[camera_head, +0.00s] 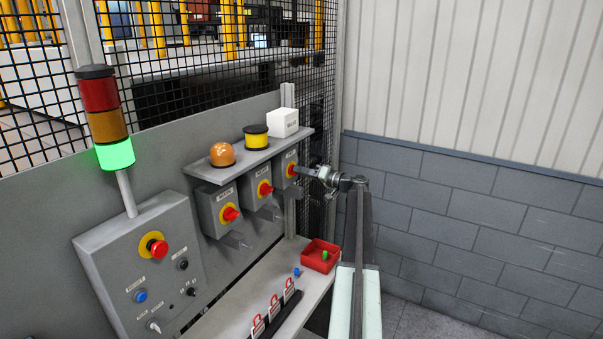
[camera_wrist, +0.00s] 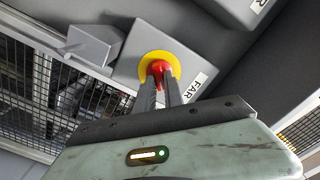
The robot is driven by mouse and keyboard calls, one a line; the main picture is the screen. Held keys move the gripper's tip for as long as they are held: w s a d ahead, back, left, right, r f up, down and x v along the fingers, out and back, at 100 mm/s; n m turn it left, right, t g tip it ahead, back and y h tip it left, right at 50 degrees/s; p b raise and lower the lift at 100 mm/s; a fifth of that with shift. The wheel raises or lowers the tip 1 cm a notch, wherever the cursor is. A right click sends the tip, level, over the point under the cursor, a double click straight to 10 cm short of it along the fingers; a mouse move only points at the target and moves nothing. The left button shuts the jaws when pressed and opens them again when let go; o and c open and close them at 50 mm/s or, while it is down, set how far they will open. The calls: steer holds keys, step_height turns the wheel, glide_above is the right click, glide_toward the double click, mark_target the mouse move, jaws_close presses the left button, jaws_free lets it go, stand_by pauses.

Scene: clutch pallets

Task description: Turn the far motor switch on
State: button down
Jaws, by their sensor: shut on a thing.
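The far motor switch is a red rotary knob (camera_wrist: 160,68) on a yellow disc, on a grey box labelled FAR (camera_wrist: 198,84). In the head view this knob (camera_head: 291,170) is on the rightmost of three switch boxes under a shelf. My gripper (camera_wrist: 163,79) is at the knob, its two fingers shut on it. In the head view my gripper (camera_head: 303,172) reaches the box from the right. The fingers cover part of the knob, and I cannot tell its exact turn position.
Two similar switches, a middle one (camera_head: 265,188) and a left one (camera_head: 230,213), sit beside it. A control panel (camera_head: 130,250) with a lit green stack light (camera_head: 115,154) is at left. A red tray (camera_head: 321,253) and several red padlocks lie on the bench below. A block wall stands at right.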

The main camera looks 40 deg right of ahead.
steer(key=m, duration=0.4)
steer(key=shift+f+m, duration=0.15)
steer(key=shift+m, duration=2.05)
steer(key=c, duration=1.4)
jaws_free()
steer(key=shift+c, duration=0.2)
steer(key=v, duration=0.8)
steer(key=shift+w, duration=0.1)
